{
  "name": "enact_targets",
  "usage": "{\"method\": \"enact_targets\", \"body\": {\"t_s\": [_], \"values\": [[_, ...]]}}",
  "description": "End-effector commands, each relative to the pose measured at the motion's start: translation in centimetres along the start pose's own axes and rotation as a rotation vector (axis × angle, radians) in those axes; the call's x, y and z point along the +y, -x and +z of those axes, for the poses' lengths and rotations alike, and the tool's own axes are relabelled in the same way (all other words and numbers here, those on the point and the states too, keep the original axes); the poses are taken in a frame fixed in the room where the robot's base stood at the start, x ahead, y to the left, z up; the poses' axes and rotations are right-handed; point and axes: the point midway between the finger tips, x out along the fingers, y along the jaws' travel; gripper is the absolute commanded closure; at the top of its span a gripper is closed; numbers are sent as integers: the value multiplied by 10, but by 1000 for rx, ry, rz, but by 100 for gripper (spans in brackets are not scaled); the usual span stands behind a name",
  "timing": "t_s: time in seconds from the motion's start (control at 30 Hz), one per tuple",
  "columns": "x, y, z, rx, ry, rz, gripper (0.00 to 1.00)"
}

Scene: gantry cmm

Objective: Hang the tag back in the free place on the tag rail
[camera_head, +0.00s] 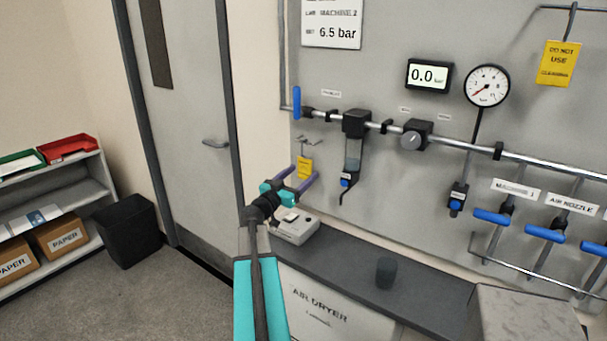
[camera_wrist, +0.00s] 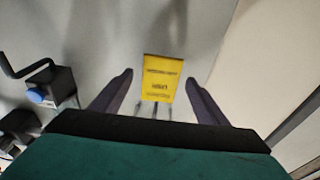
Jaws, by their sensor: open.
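A small yellow tag (camera_head: 305,167) is at the grey wall panel, just below a small rail with hooks (camera_head: 309,142). It appears to hang from that rail, though the exact hook is hard to make out. The tag also shows in the wrist view (camera_wrist: 160,80), with its print upside down and thin prongs below it in the picture. My gripper (camera_head: 303,175) is open in front of the panel. In the wrist view its fingers (camera_wrist: 159,84) stand one on each side of the tag, with a visible gap on both sides.
Another yellow tag (camera_head: 560,63) reading DO NOT USE hangs at the upper right. A blue-handled valve (camera_head: 297,102) and a filter bowl (camera_head: 353,150) on the pipe are near the gripper. A pale box (camera_head: 295,227) and a dark cup (camera_head: 386,272) stand on the dark counter below.

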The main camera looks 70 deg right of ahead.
Motion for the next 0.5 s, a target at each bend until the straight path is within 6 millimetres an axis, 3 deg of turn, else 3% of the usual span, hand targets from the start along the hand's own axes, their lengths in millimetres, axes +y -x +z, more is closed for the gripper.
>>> {"method": "enact_targets", "body": {"t_s": [0.5], "values": [[1,76,1,0,0,-2,32]]}}
